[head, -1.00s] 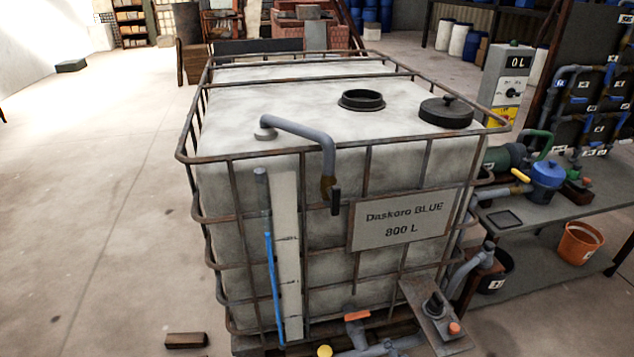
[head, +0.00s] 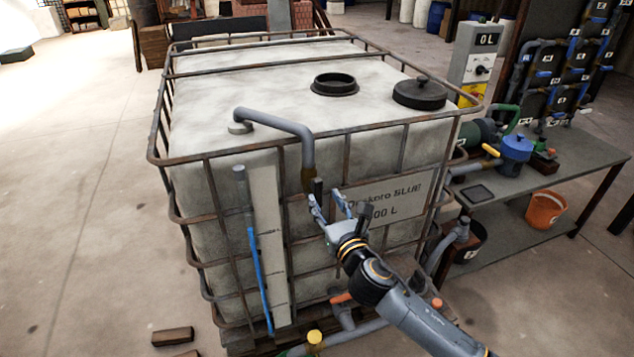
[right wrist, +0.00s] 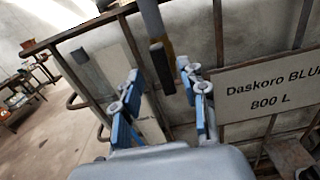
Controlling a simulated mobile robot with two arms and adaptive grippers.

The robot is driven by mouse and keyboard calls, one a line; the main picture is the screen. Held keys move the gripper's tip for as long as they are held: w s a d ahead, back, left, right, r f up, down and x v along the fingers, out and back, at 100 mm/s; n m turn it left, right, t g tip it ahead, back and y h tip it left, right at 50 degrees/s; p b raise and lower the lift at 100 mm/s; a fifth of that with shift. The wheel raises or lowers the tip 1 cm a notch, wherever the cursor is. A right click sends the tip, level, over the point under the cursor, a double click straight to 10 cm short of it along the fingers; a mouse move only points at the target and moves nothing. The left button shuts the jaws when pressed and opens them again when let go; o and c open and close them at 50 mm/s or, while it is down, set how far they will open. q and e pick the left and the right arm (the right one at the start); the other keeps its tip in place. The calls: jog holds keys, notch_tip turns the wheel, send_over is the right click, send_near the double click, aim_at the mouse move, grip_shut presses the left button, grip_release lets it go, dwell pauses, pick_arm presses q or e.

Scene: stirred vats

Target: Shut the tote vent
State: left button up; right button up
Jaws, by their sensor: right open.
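The tote (head: 215,130) is a white caged tank labelled Daskoro BLUE 800 L. Its vent is a grey pipe (head: 275,122) that rises from the top and bends down over the front edge. At its lower end is a brownish valve (head: 308,179) with a black lever (head: 318,187) lying roughly along the pipe. My right gripper (head: 329,201) is open and empty just below and in front of the lever. In the right wrist view the lever (right wrist: 162,68) shows between and beyond the open fingertips (right wrist: 158,78); contact cannot be told. My left gripper is not in view.
The cage bars (head: 212,185) and label plate (head: 395,195) are close to my right gripper. A blue-marked level tube (head: 258,270) is at left. A black lid (head: 420,93) lies beside the open top port (head: 334,84). A bench (head: 560,170) stands right.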

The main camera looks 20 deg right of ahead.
aim_at(319, 189)
jog(key=w, duration=0.6)
jog(key=shift+w+a+p, duration=0.1)
jog(key=shift+w+p, duration=0.1)
jog(key=shift+p, duration=0.15)
grip_shut()
